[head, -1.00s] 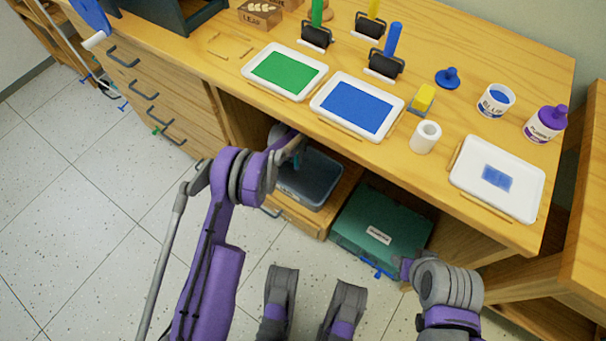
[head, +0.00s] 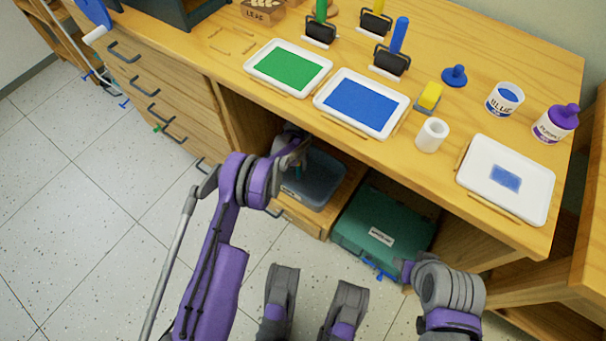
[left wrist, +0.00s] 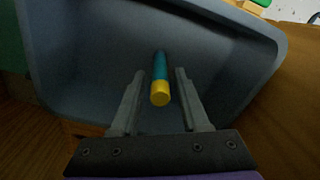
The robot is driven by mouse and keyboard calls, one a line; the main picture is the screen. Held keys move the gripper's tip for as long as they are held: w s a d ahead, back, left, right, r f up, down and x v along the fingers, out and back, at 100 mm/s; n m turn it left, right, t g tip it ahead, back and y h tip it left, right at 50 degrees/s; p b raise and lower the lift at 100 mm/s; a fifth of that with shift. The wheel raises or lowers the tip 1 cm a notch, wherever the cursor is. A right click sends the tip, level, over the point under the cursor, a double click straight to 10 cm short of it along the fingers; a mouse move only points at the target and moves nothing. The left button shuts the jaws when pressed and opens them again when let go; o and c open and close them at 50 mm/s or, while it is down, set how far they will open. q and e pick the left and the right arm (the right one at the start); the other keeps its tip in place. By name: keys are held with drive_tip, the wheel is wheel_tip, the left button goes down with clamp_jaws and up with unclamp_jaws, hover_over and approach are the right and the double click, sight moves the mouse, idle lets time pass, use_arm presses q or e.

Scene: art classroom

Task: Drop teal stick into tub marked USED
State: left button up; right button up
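The teal stick (left wrist: 160,68) with a yellow end (left wrist: 160,94) shows in the left wrist view, between the two fingers of my left gripper (left wrist: 158,92). There is a gap on each side of it, so the fingers are open and not touching it. Behind it is the inside of a grey-blue tub (left wrist: 85,60). I cannot tell whether the stick rests on the tub's floor. In the head view my left gripper (head: 297,158) is over this tub (head: 322,185) on the low shelf under the table. No USED marking is readable. My right arm is at the lower right, its fingers not discernible.
A green case (head: 385,222) with a label stands right of the tub. The wooden tabletop (head: 440,185) overhangs the shelf. On it are a green tray (head: 288,68), a blue tray (head: 362,103), a white tray (head: 507,180), rollers and paint pots.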

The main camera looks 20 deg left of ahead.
use_arm(q)
drive_tip(key=shift+o, duration=0.6)
wheel_tip(320, 180, up, 8)
drive_tip(key=shift+f+p, duration=0.25)
drive_tip(key=shift+p, duration=0.75)
drive_tip(key=shift+r+p, duration=0.3)
drive_tip(key=shift+r, duration=0.4)
